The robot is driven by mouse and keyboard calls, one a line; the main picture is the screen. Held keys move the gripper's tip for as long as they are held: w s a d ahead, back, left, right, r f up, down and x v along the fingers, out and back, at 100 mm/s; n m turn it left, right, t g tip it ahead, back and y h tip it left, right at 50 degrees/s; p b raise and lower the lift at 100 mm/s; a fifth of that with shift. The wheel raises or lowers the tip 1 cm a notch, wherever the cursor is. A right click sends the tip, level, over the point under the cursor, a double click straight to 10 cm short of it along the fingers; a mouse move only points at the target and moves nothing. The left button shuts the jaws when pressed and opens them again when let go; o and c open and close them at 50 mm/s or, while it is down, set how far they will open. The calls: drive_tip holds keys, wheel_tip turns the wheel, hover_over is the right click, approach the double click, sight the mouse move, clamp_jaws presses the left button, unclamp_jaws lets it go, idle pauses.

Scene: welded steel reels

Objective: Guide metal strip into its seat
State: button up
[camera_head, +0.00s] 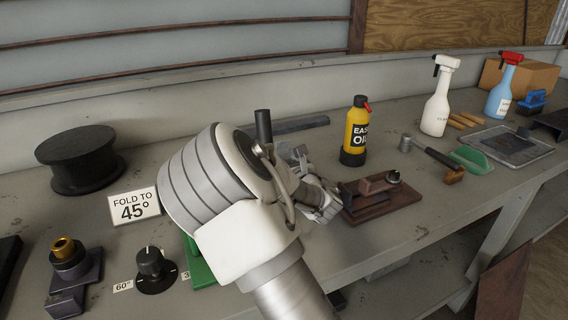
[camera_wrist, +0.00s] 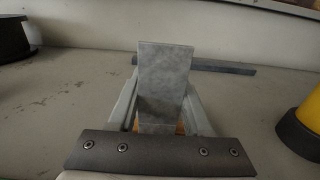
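A grey metal strip (camera_wrist: 165,72) stands up between the two fingers of my gripper (camera_wrist: 163,108) in the wrist view, its broad face towards the camera. The fingers flank its lower part and appear closed on it. In the head view my gripper (camera_head: 318,198) is above the bench, largely covered by my own arm, and a grey piece of the strip (camera_head: 294,154) shows beside it. I cannot make out the seat; the area behind my arm is hidden. A green part (camera_head: 197,268) shows just left of my arm.
A brown and dark block (camera_head: 385,203) lies right of my gripper, with a yellow oil bottle (camera_head: 355,138) behind it. A flat dark bar (camera_head: 302,124) lies at the back. A "FOLD TO 45°" sign (camera_head: 134,206), a black dial (camera_head: 152,267) and a black reel (camera_head: 80,162) stand left.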

clamp_jaws()
drive_tip(key=shift+r, duration=0.65)
idle(0.4)
wheel_tip(320, 180, up, 9)
drive_tip(key=p, duration=0.5)
drive_tip(key=shift+p, duration=0.3)
idle(0.8)
drive_tip(key=shift+s+f, duration=0.1)
drive_tip(key=shift+s, duration=0.05)
